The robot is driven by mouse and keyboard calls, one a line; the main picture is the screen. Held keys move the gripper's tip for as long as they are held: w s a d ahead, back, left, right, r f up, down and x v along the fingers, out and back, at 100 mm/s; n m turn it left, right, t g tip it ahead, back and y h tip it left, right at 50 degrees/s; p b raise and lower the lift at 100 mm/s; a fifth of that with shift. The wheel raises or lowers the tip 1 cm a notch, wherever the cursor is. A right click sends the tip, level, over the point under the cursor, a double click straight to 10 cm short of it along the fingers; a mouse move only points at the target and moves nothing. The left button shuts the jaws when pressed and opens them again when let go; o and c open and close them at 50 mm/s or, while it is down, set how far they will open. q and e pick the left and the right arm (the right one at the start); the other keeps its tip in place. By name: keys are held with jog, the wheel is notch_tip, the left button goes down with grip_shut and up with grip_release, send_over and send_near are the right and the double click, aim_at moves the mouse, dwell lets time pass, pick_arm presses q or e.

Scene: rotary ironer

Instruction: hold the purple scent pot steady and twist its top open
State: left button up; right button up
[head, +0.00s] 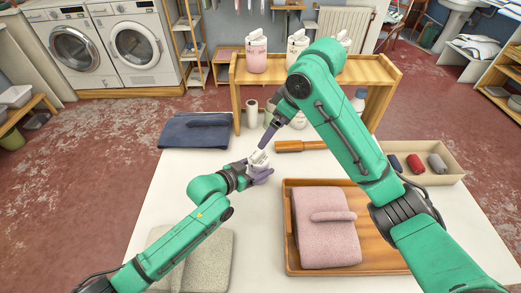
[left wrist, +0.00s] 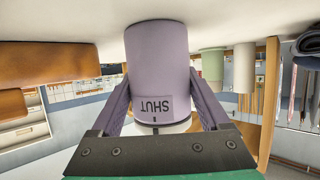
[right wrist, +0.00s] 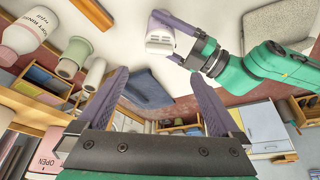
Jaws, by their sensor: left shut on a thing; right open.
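The purple scent pot (left wrist: 156,70) fills the middle of the left wrist view, which is upside down. It carries a "SHUT" label with a small dark mark beside it, next to a white band (left wrist: 160,128). My left gripper (left wrist: 156,92) is shut on the pot, with a finger on each side. In the head view the pot's white top (head: 258,158) shows at the left gripper. The white top (right wrist: 160,40) also shows in the right wrist view. My right gripper (right wrist: 152,85) is open and empty, above and apart from the pot.
A grey towel (head: 212,262) is at front left.

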aim_at(259, 152)
jog(key=x, duration=1.1)
jog(key=shift+w+f, duration=0.15)
jog(key=shift+w, duration=0.05)
jog(key=c, duration=1.4)
jog(key=shift+n, duration=0.3)
jog(key=n+g, duration=0.1)
jog(key=n, duration=0.1)
jog(key=shift+w+n+y, duration=0.15)
jog(key=shift+n+y, duration=0.15)
jog(key=shift+n, duration=0.1)
jog(key=n+g, duration=0.1)
jog(key=n, duration=0.2)
jog(key=shift+w+n, duration=0.1)
jog(key=shift+n, duration=0.2)
jog(key=n+g, duration=0.1)
jog(key=n, duration=0.2)
jog(key=shift+w+g, duration=0.15)
jog(key=shift+g, duration=0.25)
jog(key=shift+w+n+g, duration=0.1)
jog(key=shift+n+g, duration=0.5)
jog(key=shift+n, duration=1.2)
